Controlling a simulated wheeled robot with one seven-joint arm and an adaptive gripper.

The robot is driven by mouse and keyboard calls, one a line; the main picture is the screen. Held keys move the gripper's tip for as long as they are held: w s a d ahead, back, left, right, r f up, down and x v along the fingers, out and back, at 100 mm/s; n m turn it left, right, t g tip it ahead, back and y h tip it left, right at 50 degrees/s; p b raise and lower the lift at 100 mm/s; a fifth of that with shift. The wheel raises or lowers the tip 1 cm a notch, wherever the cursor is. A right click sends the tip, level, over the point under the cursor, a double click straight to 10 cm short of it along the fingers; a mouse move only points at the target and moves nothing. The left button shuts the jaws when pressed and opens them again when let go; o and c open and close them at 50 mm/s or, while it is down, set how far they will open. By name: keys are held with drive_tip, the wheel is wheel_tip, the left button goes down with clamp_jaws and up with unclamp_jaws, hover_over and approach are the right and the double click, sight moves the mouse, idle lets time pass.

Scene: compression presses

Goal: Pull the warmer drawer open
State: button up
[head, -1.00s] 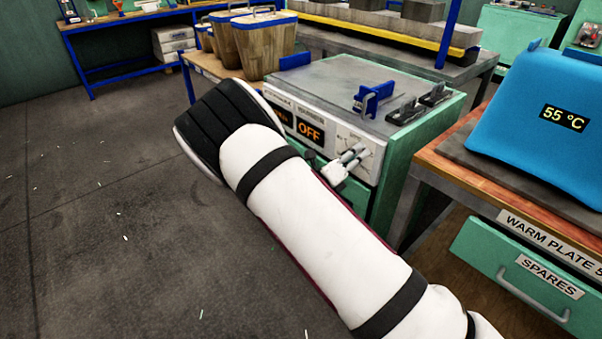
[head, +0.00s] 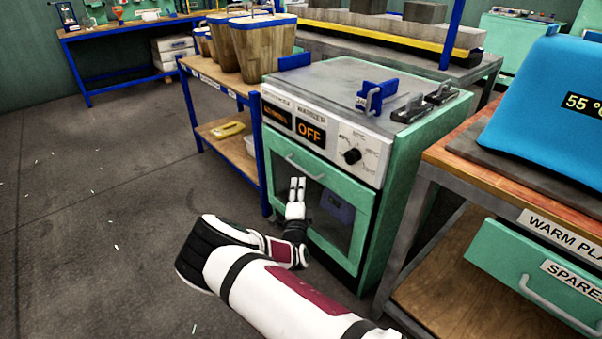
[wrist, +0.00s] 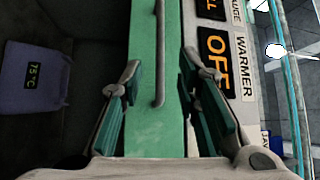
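The warmer (head: 345,85) is a green cabinet with a grey top and a white panel reading OFF. Its drawer front (head: 345,190) is green with a dark window and looks closed. A grey bar handle (head: 305,168) crosses its upper part; the handle (wrist: 160,50) also shows in the wrist view. My gripper (head: 297,182) is in front of the drawer, its fingers pointing toward the handle. In the wrist view my gripper (wrist: 163,85) is open, with the green strip and handle line between its fingers. Nothing is held. Contact with the handle cannot be told.
A dial knob (head: 352,156) sits on the panel above the drawer. A blue bracket (head: 376,95) stands on the warmer's top. A workbench with a SPARES drawer (head: 535,280) is close on the right, a blue-framed shelf (head: 222,80) on the left. The floor in front is clear.

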sight(301, 168)
drive_tip(key=w+b, duration=0.1)
drive_tip(key=w, duration=0.2)
drive_tip(key=w+d+r, duration=0.1)
drive_tip(key=w, duration=0.2)
drive_tip(key=w+b, duration=0.1)
drive_tip(key=w, duration=0.2)
drive_tip(key=shift+d+r+b, duration=0.15)
drive_tip(key=shift+d+b, duration=0.05)
drive_tip(key=shift+b, duration=0.15)
clamp_jaws()
